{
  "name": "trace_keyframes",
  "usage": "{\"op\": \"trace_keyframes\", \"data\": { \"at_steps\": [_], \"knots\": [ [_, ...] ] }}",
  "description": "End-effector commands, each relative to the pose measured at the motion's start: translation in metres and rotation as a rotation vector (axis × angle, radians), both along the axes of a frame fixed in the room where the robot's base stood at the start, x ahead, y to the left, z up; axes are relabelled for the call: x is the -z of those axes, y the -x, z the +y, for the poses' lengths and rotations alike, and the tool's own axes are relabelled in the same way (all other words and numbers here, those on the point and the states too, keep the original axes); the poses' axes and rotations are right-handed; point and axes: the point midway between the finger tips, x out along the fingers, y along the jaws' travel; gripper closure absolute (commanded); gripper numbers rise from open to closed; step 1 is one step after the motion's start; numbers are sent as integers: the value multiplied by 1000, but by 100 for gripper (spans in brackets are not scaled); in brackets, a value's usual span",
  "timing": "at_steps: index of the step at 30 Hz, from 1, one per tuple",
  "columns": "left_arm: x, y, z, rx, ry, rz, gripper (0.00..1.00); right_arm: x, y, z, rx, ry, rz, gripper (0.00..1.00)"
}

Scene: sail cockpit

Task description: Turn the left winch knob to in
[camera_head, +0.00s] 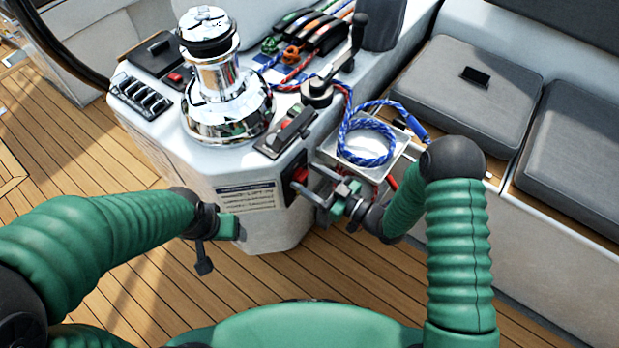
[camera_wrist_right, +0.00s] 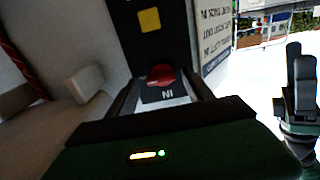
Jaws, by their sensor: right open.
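A red knob (camera_head: 299,174) sits on a black panel on the front face of the white winch pedestal. In the right wrist view the red knob (camera_wrist_right: 162,76) shows close up, with an upside-down "IN" label (camera_wrist_right: 168,95) by it. My right gripper (camera_head: 309,183) is open at this panel, its fingers on either side of the knob in the wrist view; contact cannot be told. My left gripper (camera_head: 217,240) hangs left of the pedestal's front, apart from the knob; its jaw opening is unclear.
A chrome winch (camera_head: 222,90) stands on the pedestal, with a black switch plate (camera_head: 287,130) beside it. A blue rope coil (camera_head: 368,140) lies in a metal tray right of the panel. Grey cushions (camera_head: 470,85) line the right. Teak floor (camera_head: 130,270) is open at left.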

Motion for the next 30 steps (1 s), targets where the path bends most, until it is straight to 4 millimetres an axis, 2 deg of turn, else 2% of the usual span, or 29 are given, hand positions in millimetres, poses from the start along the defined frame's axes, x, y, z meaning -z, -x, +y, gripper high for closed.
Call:
{"op": "trace_keyframes", "data": {
  "at_steps": [2, 15, 23, 30],
  "knots": [
    [0, 0, 0, 0, 0, 0, 29, 0, 0, 0, 0, 0, 0, 44],
    [0, 0, 0, 0, 0, 0, 29, 0, 0, 0, 0, 1, -1, 100],
    [0, 0, 0, 0, 0, 0, 29, 0, 0, -1, 1, 14, -19, 100],
    [1, 0, 0, 0, 0, 0, 29, 0, 1, 0, 2, 78, -108, 100]
  ]
}}
